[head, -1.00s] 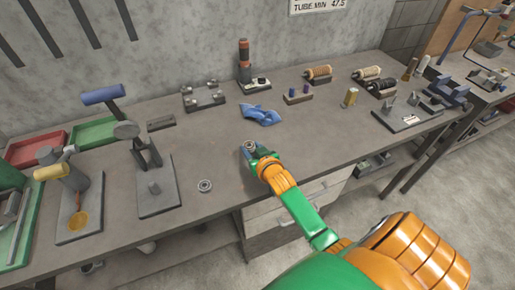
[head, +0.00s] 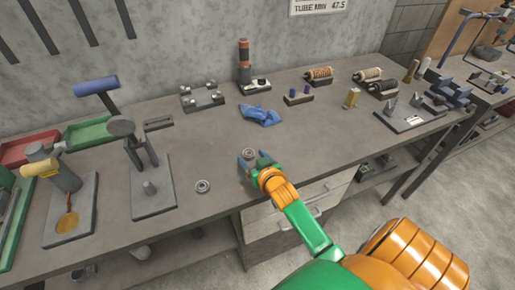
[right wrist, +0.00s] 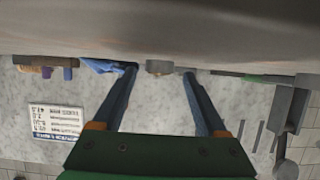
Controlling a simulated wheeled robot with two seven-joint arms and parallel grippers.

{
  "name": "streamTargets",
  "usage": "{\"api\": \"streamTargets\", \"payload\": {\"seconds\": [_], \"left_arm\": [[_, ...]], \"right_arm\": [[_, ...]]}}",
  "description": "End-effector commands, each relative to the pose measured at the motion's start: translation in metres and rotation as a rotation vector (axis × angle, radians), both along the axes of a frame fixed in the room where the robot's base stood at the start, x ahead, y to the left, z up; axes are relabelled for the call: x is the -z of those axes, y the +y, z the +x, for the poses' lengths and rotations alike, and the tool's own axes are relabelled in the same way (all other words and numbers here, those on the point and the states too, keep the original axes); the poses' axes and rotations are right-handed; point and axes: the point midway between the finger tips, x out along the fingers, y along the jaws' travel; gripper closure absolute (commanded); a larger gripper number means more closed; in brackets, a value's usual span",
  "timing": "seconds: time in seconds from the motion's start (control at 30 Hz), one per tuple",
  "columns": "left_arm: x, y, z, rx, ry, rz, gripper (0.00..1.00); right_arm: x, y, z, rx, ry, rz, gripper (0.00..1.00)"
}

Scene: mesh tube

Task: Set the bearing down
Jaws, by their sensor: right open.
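A small grey ring-shaped bearing (head: 249,154) rests on the workbench (head: 320,140) near its front edge in the head view. My right gripper (head: 256,161) is open, with its fingers spread around the near side of this bearing. A second bearing (head: 202,186) lies flat on the bench to the left. My left gripper is not in view.
A blue cloth (head: 261,116) lies behind the right gripper. Spools (head: 319,75) and fixtures (head: 412,115) stand at right. The bench around the gripper is clear.

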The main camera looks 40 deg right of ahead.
Motion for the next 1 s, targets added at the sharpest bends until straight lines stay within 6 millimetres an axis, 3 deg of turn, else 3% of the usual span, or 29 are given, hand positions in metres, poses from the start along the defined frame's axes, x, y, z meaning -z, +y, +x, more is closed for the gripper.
{"api": "streamTargets", "payload": {"seconds": [0.2, 0.4, 0.53, 1.0], "left_arm": [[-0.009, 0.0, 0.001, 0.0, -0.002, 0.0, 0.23], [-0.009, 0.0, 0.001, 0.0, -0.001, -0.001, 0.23], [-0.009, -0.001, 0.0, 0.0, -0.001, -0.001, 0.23], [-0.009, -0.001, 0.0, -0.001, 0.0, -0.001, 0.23]], "right_arm": [[-0.023, 0.012, -0.053, 0.001, 0.002, 0.0, 0.25], [-0.038, 0.021, -0.09, 0.001, 0.002, 0.001, 0.25], [-0.042, 0.023, -0.098, 0.001, 0.001, 0.001, 0.25], [-0.043, 0.023, -0.098, 0.001, 0.0, 0.0, 0.25]]}}
